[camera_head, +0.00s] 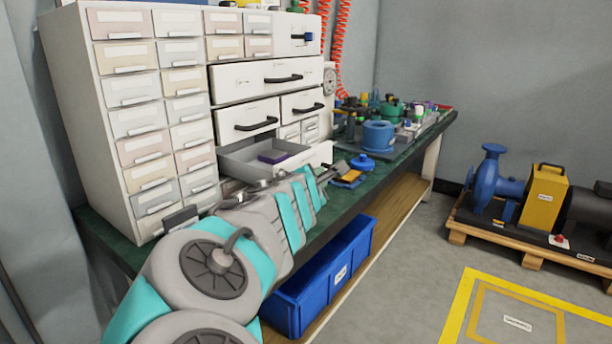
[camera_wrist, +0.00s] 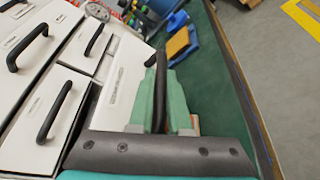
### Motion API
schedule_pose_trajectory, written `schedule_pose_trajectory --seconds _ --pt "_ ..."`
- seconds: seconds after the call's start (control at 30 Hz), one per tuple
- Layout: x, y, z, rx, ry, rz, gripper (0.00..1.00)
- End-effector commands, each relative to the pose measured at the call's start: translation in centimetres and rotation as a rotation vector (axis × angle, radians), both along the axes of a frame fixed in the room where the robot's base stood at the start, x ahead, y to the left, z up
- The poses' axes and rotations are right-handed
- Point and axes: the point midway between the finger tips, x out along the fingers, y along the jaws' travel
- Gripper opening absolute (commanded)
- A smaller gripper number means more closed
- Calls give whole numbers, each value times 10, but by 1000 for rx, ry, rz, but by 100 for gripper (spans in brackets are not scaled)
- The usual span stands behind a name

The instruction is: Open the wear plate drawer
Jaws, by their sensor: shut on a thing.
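The wear plate drawer, as I take it, is the low drawer (camera_head: 232,160) of the white cabinet. It stands pulled out, with a grey inside and a purple block (camera_head: 273,157) in it; its label is too small to read. In the wrist view its white front (camera_wrist: 118,84) has a dark upright handle (camera_wrist: 161,80). My gripper (camera_wrist: 160,98) has its green fingers shut around that handle.
Closed drawers with black handles (camera_wrist: 62,110) sit beside the open one. The green bench (camera_head: 399,150) holds a blue round part (camera_head: 378,135) and an orange piece (camera_head: 350,177) close to the open drawer. A blue bin (camera_head: 318,280) stands below.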

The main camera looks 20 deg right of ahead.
Motion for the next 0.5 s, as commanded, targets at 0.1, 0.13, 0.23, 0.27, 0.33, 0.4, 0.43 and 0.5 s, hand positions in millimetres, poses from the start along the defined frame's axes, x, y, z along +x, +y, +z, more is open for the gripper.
schedule_pose_trajectory --seconds 0.1,0.13,0.23,0.27,0.33,0.4,0.43,0.5 --pt "-5 -3 -1 1 1 2 0" --pt "-6 -4 -1 1 0 3 0" --pt "-8 -5 -1 1 1 2 0" --pt "-8 -5 0 1 1 2 0" --pt "-8 -5 -1 1 1 2 0" --pt "-8 -5 -1 1 1 2 0" --pt "-8 -5 0 1 1 2 0" --pt "-8 -5 0 1 1 2 0"
